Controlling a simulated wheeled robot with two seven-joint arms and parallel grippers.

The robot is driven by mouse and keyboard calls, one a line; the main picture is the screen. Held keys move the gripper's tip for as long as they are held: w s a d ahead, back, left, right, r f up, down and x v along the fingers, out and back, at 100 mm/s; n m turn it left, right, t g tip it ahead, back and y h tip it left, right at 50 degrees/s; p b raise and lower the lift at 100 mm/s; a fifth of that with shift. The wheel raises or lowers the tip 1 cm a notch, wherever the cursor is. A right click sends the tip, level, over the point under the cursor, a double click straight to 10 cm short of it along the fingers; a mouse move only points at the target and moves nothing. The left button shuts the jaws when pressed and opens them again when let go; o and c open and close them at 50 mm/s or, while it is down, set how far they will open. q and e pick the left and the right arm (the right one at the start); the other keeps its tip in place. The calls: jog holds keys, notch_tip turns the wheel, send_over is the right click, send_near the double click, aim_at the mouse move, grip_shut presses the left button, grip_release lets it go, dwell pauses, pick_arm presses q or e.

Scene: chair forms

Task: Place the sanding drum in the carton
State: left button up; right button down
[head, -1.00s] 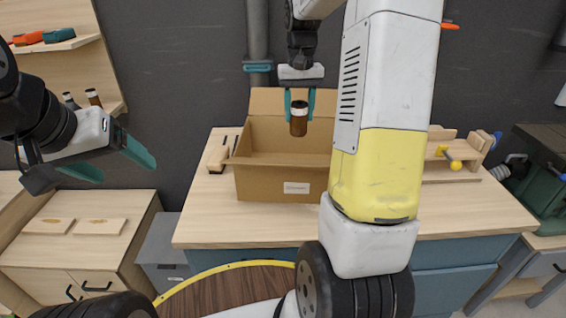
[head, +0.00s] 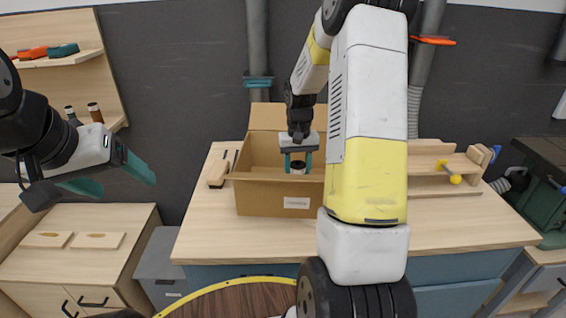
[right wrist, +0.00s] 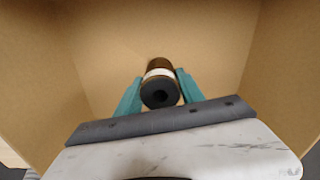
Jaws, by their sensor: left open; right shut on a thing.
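The carton (head: 262,199) is an open cardboard box with a white label, standing on the workbench with its back flap raised. My right gripper (head: 298,164) points down into its opening and is shut on the sanding drum (head: 298,167), a dark brown cylinder with a white band. In the right wrist view the drum (right wrist: 160,88) sits between the teal fingers with cardboard walls around it. The carton's front wall hides the drum's lower end in the head view; I cannot tell whether it touches the floor. My left gripper (head: 118,178) is open and empty, away at the left.
A wooden-handled brush (head: 218,172) lies on the bench (head: 210,240) left of the carton. A wooden rack (head: 440,165) with a yellow knob stands to the right, partly behind my right arm. A wall shelf (head: 60,58) holds tools at the left.

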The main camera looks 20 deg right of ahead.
jog(key=shift+f, duration=0.2)
jog(key=c, duration=0.7)
grip_release()
notch_tip(320, 180, up, 12)
jog(key=shift+f, duration=0.15)
jog(key=shift+r, duration=0.35)
jog(key=s+a+r+n+t, duration=0.1)
jog(key=s+a+r+t, duration=0.2)
jog(key=s+a+r, duration=0.45)
jog(key=shift+s+a+r+n+t+y, duration=0.3)
jog(key=shift+s+a+t, duration=0.3)
jog(key=shift+s, duration=1.95)
jog(key=shift+s+a+r+n+t+y, duration=0.15)
jog(key=shift+s+a+r+t+y, duration=0.3)
jog(key=shift+s, duration=2.15)
jog(key=shift+s+a+r+n+t+y, duration=0.25)
jog(key=shift+s+a+t, duration=0.45)
jog(key=shift+s, duration=1.85)
